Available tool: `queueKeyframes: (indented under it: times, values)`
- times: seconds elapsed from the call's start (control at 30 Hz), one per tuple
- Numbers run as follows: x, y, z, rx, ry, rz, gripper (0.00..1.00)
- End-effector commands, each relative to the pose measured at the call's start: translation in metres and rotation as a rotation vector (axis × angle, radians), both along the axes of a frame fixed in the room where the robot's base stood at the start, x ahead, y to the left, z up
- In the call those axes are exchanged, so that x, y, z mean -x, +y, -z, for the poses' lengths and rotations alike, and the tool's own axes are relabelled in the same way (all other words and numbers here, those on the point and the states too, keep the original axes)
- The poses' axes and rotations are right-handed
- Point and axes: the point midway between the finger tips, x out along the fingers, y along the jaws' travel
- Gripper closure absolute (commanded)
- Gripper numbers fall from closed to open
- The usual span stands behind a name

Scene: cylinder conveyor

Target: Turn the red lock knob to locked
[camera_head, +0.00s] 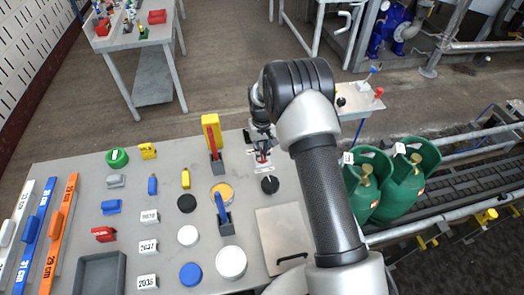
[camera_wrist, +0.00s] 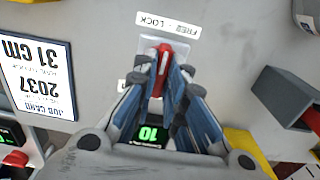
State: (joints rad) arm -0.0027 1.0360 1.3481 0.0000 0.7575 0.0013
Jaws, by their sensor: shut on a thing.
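The red lock knob (camera_wrist: 164,58) sits on a pale square plate on the grey panel. In the wrist view it stands between my fingertips, its red bar running nearly up and down the picture. My gripper (camera_wrist: 160,76) is shut on it, one blue-grey finger on each side. An upside-down white label reading "FREE - LOCK" (camera_wrist: 168,24) lies just above the knob. Another white label is partly hidden by my left finger. In the head view my gripper (camera_head: 262,152) points down at the far part of the table, and the knob is mostly covered.
In the wrist view, a job card (camera_wrist: 38,80) lies left and a grey holder (camera_wrist: 284,94) stands right. In the head view, the table (camera_head: 75,180) holds a yellow block (camera_head: 210,122), discs and number tags. Green gas cylinders (camera_head: 402,190) stand on the conveyor at right.

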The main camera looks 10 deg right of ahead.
Motion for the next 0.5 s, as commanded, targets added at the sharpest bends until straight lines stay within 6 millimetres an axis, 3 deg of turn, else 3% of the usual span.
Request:
queueKeyframes:
  times: [0.27,0.5]
  values:
    - [-0.0001,0.0,-0.0002,0.0,0.0,-0.066,1.0]
    - [-0.0001,0.0,-0.0002,0.0,0.0,-0.233,1.0]
